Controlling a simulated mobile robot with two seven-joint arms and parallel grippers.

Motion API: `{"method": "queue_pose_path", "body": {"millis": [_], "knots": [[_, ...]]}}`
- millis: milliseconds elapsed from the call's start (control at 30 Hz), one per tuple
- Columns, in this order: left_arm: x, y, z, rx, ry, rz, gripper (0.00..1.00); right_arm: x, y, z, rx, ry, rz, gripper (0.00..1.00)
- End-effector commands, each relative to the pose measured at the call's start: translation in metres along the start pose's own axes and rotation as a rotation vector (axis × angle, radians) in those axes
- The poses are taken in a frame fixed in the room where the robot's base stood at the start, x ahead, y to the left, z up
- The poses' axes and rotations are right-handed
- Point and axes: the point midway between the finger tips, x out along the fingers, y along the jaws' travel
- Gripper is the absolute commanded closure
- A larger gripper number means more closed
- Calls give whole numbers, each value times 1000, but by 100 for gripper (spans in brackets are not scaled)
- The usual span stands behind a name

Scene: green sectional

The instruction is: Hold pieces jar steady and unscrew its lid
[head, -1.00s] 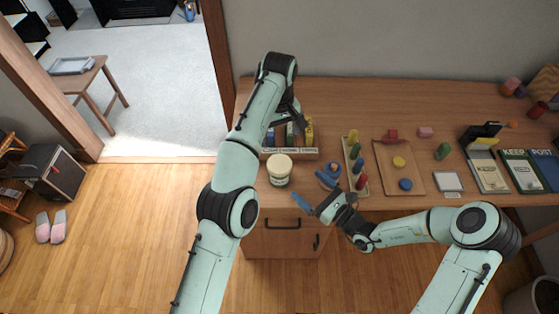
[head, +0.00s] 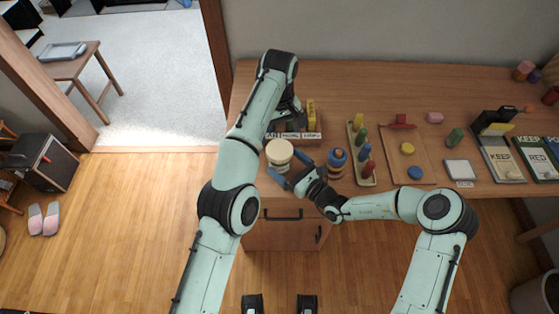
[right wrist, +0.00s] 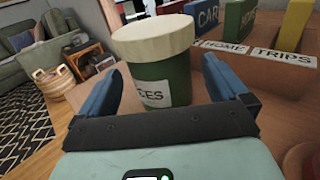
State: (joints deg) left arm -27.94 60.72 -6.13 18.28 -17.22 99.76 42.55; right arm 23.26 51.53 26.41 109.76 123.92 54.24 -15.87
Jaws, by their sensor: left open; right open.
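The pieces jar (head: 279,158) stands upright on the wooden cabinet, left of the other toys. It is a green jar with a white label ending in "ES". Its cream lid (head: 278,148) is on top; in the right wrist view the lid (right wrist: 155,38) sits level. My right gripper (head: 289,168) is open at the jar's near right side. In the right wrist view its blue fingers stand on either side of the jar (right wrist: 165,85), with no clear contact. My left gripper (head: 286,118) is open, above and behind the jar near the card box; its fingertips are partly hidden.
The card box (head: 312,136) stands just behind the jar. A blue and orange ring stack (head: 338,160) is right of my right gripper. The back of the cabinet top is mostly clear.

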Motion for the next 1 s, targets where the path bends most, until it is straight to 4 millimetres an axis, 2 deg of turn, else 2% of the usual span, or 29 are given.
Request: {"method": "queue_pose_path", "body": {"millis": [33, 200, 567, 600, 900, 1000], "knots": [[0, 0, 0, 0, 0, 0, 0, 9, 2, 0, 1, -1, 3, 0], [0, 0, 0, 0, 0, 0, 0, 26, 1, 0, 1, 1, 1, 0], [0, 0, 0, 0, 0, 0, 0, 31, 0, 0, 1, 1, 0, 0], [0, 0, 0, 0, 0, 0, 0, 31, 0, 0, 1, 1, 0, 3], [0, 0, 0, 4, 0, 0, 0, 31, 0, 0, 0, 1, 0, 100], [0, 0, 0, 44, 0, 0, 0, 31, 0, 0, 0, 1, 0, 100]]}}
